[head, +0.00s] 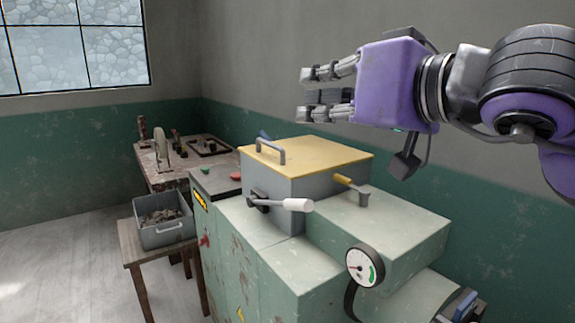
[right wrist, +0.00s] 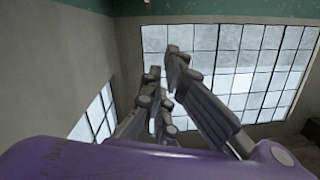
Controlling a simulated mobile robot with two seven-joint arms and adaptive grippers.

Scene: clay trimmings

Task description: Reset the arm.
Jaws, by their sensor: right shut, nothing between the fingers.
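My right gripper (head: 305,95) is purple with grey jointed fingers. It is raised at the upper right in the head view, above the green machine, with its fingers pointing left. It is shut and empty. Its fingers also show in the right wrist view (right wrist: 164,70), against the windows and wall. No object touches it. My left gripper is in neither view.
Below my right gripper stands a green machine (head: 255,262) with a yellow lid (head: 315,157), a white-tipped lever (head: 297,204) and a dial gauge (head: 364,266). A grey bin (head: 163,236) of scraps sits on a stool to the left. A workbench (head: 160,177) stands behind.

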